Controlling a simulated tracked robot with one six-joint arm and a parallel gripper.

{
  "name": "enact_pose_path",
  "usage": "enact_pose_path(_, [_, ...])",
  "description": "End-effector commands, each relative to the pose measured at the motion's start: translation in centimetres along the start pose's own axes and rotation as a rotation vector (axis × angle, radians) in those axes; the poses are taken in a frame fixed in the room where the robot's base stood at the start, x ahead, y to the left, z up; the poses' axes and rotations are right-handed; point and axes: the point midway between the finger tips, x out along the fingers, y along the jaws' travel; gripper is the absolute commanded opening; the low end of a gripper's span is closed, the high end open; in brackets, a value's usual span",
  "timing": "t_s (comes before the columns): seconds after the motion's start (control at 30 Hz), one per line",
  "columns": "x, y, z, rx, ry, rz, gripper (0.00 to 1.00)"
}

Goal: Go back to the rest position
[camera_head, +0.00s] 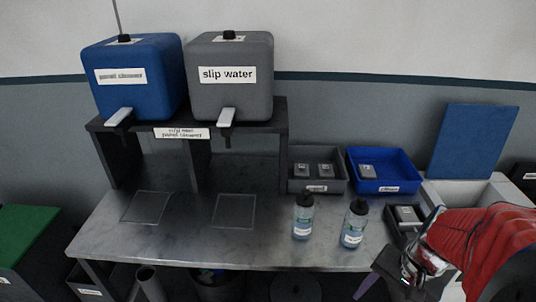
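My red arm comes in from the lower right edge. My gripper (398,273) is at its dark end, low in the picture, near the right front part of the grey bench (255,243). It is to the right of and below two bottles with dark caps, the left bottle (303,217) and the right bottle (354,225). Both stand upright on the bench and look apart from my gripper. The fingers are dark and partly hidden, so I cannot tell whether they are open or hold anything.
A blue tank (150,85) and a grey "slip water" tank (250,90) stand on a dark shelf. A grey bin (316,187) and a blue bin (389,186) hold small items. A white box (457,193) with a raised blue lid (474,142) is at the right, behind my arm.

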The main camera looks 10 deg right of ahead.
Motion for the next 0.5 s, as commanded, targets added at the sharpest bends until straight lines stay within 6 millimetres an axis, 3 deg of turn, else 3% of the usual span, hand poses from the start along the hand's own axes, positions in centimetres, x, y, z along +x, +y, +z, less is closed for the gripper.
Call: enact_pose_path(0.5, [-6.8,-7.5,2.5,-0.561,0.318,0.117,0.57])
